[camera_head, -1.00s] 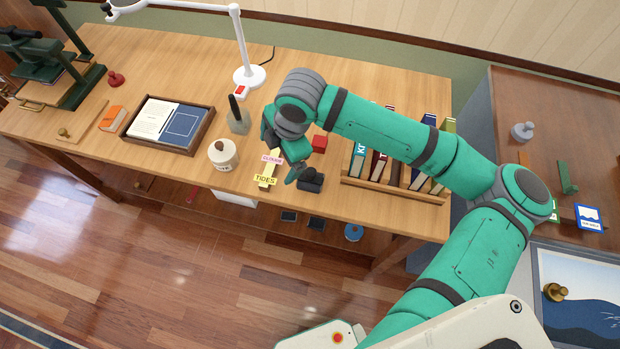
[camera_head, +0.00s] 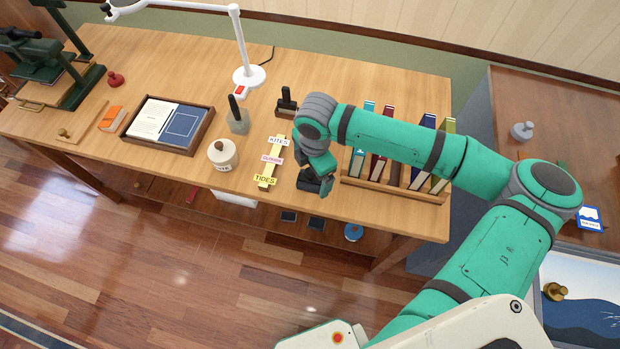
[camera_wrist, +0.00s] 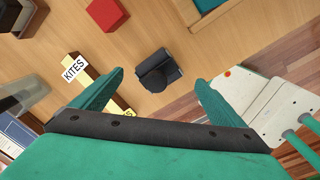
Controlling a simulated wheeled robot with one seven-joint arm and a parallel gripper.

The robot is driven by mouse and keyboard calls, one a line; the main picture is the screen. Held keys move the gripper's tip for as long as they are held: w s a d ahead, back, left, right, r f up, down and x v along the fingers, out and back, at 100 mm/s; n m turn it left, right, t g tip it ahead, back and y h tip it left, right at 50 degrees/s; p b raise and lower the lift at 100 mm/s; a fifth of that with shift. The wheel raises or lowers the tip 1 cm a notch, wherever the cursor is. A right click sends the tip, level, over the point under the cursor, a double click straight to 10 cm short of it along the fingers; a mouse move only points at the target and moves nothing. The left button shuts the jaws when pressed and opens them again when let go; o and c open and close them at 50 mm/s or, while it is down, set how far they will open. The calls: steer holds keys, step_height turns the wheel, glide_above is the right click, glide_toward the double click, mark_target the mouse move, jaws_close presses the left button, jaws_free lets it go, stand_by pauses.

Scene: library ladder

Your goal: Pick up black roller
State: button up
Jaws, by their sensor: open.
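The black roller (camera_wrist: 158,72) lies on the wooden table, and in the wrist view it sits just ahead of the gap between my fingers. In the head view the roller (camera_head: 307,182) is partly hidden by my gripper, near the table's front edge. My gripper (camera_wrist: 158,95) is open and empty, its two green fingers apart on either side of the roller's line. In the head view my gripper (camera_head: 322,178) hangs over the roller. I cannot tell its exact height above it.
A yellow strip with word labels (camera_head: 265,170) lies left of the roller. A red block (camera_wrist: 107,13) is behind it. A wooden book rack (camera_head: 395,186) stands close on the right. A white pot (camera_head: 222,155) and a tray (camera_head: 205,120) are farther left.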

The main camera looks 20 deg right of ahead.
mark_target(311, 172)
steer(key=shift+w+a+f, duration=0.1)
steer(key=shift+w+f, duration=0.05)
steer(key=shift+f, duration=0.75)
steer(key=shift+w+f, duration=0.15)
steer(key=shift+f, duration=0.75)
steer(key=c, duration=1.2)
steer(key=shift+r, duration=0.2)
steer(key=shift+r, duration=0.25)
step_height(311, 172, up, 2)
steer(key=shift+r, duration=0.1)
steer(key=s+r, duration=0.3)
steer(key=s, duration=0.1)
steer(key=s+d+r, duration=0.1)
steer(key=s+r, duration=0.2)
steer(key=s, duration=0.2)
steer(key=s+d+r, duration=0.1)
steer(key=s+r, duration=0.3)
steer(key=s, duration=0.1)
